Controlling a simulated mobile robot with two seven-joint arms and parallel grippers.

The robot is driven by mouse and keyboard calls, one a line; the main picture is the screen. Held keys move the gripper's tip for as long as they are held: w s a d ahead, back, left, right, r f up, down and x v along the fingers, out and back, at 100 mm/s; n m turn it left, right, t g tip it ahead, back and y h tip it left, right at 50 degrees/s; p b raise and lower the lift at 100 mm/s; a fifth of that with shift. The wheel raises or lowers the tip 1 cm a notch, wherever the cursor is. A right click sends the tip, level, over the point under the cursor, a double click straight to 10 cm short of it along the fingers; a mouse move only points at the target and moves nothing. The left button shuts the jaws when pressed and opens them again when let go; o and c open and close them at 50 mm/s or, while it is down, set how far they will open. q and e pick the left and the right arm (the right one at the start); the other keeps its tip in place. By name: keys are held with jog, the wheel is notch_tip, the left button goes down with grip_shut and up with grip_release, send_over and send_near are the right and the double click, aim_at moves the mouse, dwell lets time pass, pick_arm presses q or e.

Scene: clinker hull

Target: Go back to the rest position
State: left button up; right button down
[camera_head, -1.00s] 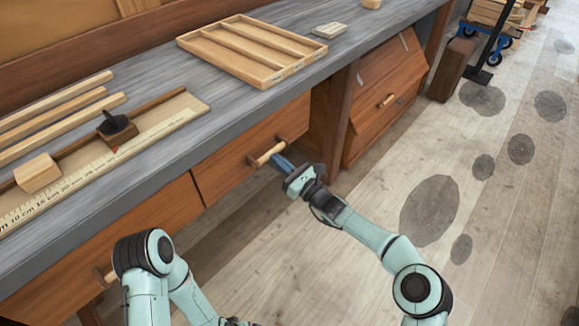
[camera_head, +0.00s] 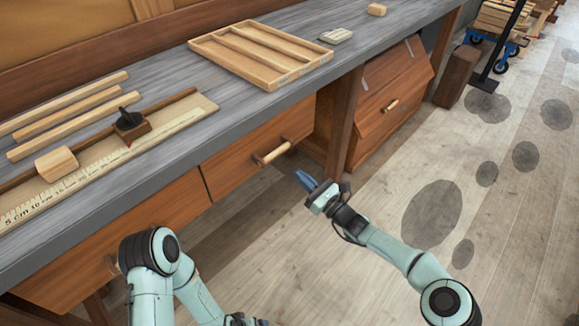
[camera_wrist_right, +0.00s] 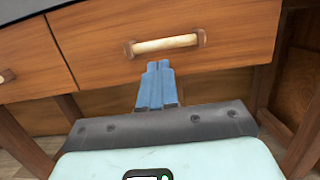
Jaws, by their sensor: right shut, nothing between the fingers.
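My right gripper (camera_head: 306,181) is shut and empty, with its blue fingers pressed together. It is in the air in front of the bench, a little right of and below the wooden handle (camera_head: 272,152) of a drawer, and apart from it. In the right wrist view the closed fingers (camera_wrist_right: 157,82) point toward the drawer front (camera_wrist_right: 220,30), and the handle (camera_wrist_right: 165,44) lies just beyond their tips. My left arm shows at the lower left of the head view. I cannot make out its gripper's fingers there.
The grey workbench (camera_head: 165,85) runs along the left. On it are a wooden compartment tray (camera_head: 262,50), wood strips (camera_head: 70,112), a ruler board (camera_head: 110,150), a marking tool (camera_head: 130,123) and a wood block (camera_head: 56,163). A tilted drawer front (camera_head: 395,90) is farther along.

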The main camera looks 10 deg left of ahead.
pick_arm(q)
jog(key=shift+s+d+r+p, duration=0.15)
jog(key=shift+d+r+p, duration=0.2)
jog(key=shift+r, duration=0.25)
jog(key=shift+s+d+r+p, duration=0.1)
jog(key=shift+d+r+p, duration=0.15)
jog(key=shift+r, duration=0.3)
pick_arm(e)
jog(key=v, duration=0.6)
jog(key=shift+f, duration=0.2)
jog(key=shift+d, duration=0.15)
